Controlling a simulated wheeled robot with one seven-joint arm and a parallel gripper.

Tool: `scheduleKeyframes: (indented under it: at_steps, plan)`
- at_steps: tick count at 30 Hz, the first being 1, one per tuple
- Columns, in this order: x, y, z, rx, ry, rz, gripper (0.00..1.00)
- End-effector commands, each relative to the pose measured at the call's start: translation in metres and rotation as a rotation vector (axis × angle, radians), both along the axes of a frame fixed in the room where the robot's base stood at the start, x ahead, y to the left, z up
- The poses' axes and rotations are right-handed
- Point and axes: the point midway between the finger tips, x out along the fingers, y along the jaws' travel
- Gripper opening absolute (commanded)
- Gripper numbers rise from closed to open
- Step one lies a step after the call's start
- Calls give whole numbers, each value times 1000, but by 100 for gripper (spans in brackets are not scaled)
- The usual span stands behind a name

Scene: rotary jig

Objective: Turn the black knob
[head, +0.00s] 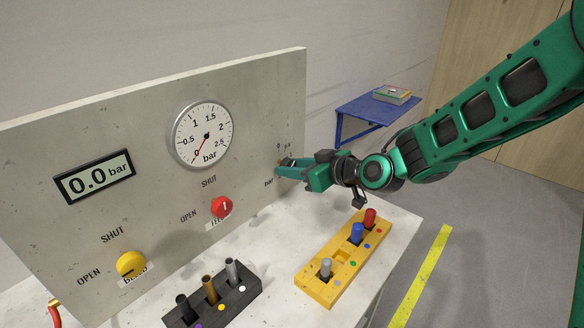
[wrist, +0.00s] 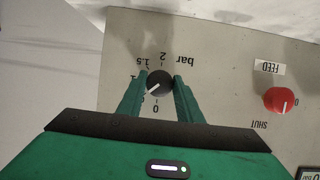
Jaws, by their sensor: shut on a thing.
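The black knob (wrist: 159,83) sits on the grey panel, with a scale marked 0, 1, 1.5, 2 and bar around it. In the wrist view its white pointer line slants toward the lower left, between the 0 and the 1. My gripper (wrist: 160,98) is shut on the knob, one finger on each side of it. In the head view my gripper (head: 284,167) reaches the panel's right end and hides most of the knob. The round gauge (head: 202,135) has its red needle near 0. The digital display (head: 95,177) reads 0.0 bar.
A red FEED knob (head: 222,207) and a yellow knob (head: 131,264) are on the same panel. A yellow block (head: 318,283) and a dark block (head: 242,287) with pegs stand on the bench below. A blue shelf (head: 350,108) is behind my arm.

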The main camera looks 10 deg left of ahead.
Motion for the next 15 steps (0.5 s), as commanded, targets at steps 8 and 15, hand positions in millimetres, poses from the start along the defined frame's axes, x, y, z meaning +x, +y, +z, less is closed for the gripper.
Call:
scheduleKeyframes:
  at_steps: [8,15]
  plan:
    - [6,-5,0,-5,-6,-13,39]
    - [3,-3,0,-3,-3,-8,50]
